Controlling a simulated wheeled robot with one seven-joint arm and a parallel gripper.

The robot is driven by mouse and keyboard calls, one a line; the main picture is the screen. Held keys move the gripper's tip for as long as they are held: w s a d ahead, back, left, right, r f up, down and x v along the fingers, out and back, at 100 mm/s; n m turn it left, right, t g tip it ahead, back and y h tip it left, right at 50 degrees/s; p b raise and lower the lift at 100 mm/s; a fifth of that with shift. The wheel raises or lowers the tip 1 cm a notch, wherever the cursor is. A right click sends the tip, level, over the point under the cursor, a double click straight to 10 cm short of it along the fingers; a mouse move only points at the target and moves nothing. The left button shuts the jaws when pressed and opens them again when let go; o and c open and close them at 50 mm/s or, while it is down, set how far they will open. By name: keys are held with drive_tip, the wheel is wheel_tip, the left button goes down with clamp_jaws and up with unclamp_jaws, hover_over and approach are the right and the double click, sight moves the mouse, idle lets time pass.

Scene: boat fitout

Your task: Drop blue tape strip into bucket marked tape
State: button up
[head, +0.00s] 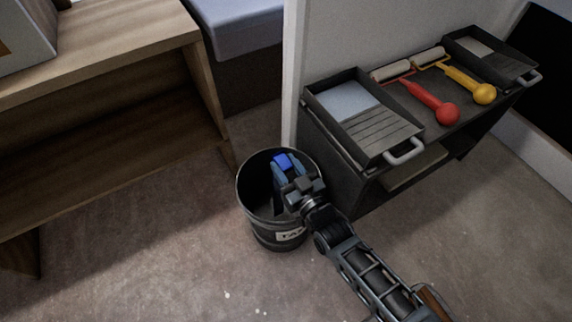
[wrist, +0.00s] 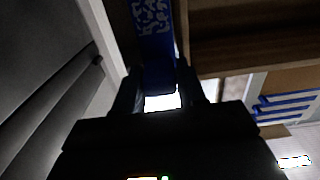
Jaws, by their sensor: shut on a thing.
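The black bucket (head: 271,236) stands on the floor with a white label on its front; the letters "TA" show and my arm hides the rest. My gripper (head: 284,168) is over the bucket's opening, within the rim in the head view. It is shut on the blue tape strip (head: 287,160). In the wrist view the blue tape strip (wrist: 154,50) runs up from between the fingertips (wrist: 158,85) and bears a pale pattern. I cannot tell how far the strip is below or above the rim.
A dark cart (head: 345,170) stands just right of the bucket, with paint trays (head: 395,135), a red-handled roller (head: 430,100) and a yellow-handled roller (head: 470,85) on top. A wooden bench (head: 110,50) is at left. The floor in front is clear apart from pale specks.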

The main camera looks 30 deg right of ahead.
drive_tip(key=shift+f, duration=0.1)
drive_tip(key=o, duration=1.6)
drive_tip(key=shift+o, duration=0.2)
drive_tip(key=shift+s, duration=0.1)
drive_tip(key=s+p, duration=0.2)
drive_tip(key=s, duration=0.5)
drive_tip(key=shift+s, duration=0.15)
idle(0.4)
wheel_tip(320, 180, up, 5)
drive_tip(key=p, duration=0.4)
idle(0.4)
drive_tip(key=shift+s, duration=0.1)
